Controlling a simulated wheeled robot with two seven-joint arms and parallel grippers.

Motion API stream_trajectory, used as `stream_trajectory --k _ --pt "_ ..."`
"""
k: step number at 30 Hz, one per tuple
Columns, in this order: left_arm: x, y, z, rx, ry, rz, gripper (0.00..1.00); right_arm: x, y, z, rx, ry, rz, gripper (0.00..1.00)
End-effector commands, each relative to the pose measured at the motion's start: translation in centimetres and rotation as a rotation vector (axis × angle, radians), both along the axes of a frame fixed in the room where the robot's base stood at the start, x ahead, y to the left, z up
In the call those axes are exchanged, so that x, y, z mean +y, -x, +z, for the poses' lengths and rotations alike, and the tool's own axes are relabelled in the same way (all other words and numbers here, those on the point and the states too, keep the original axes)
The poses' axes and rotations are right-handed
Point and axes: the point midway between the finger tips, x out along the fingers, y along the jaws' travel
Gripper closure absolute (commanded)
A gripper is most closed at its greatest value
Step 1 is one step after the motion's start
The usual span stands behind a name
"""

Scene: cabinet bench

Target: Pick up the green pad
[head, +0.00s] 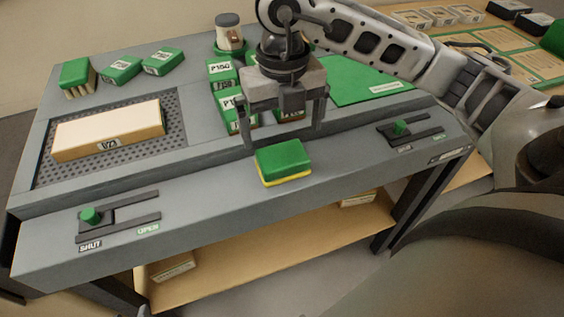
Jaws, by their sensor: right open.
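The green pad (284,161) has a green top and a yellow lower edge. It lies flat on the front ledge of the grey bench, right of the middle. My right gripper (285,140) points down from above, with its fingers spread wide apart. The fingers are over and behind the pad, one toward each side of it. Nothing is between the fingertips that I can see as gripped, and I cannot tell whether they touch the pad. My left gripper is not in view.
A wooden block (108,131) lies on a perforated plate (176,128) at left. Green P150 boxes (222,72) stand behind my gripper, beside a jar (229,33). Slide latches with green knobs (91,216) sit on the front ledge at both ends. A green sheet (350,82) lies at right.

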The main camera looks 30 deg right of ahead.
Motion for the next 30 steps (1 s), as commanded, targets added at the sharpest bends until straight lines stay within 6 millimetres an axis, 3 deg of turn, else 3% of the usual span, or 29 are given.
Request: stream_trajectory --k 3,11,18,28,29,30 --pt "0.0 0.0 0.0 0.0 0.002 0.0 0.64 0.0 0.0 -1.9 0.002 0.0 0.0 0.0" --pt "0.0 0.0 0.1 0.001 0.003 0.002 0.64 -0.1 0.0 -3.8 0.003 -0.002 0.002 0.0" --pt "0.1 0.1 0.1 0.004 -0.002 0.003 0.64 -0.2 -0.3 -7.3 0.003 -0.002 0.002 0.0" --pt "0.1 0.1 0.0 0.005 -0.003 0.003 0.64 -0.2 -0.4 -8.3 -0.002 -0.003 0.002 0.0" --pt "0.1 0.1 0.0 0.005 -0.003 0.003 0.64 -0.2 -0.4 -8.2 -0.002 -0.003 0.002 0.03" --pt "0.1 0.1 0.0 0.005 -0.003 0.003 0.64 -0.2 -0.4 -8.2 -0.002 -0.003 0.003 0.14"
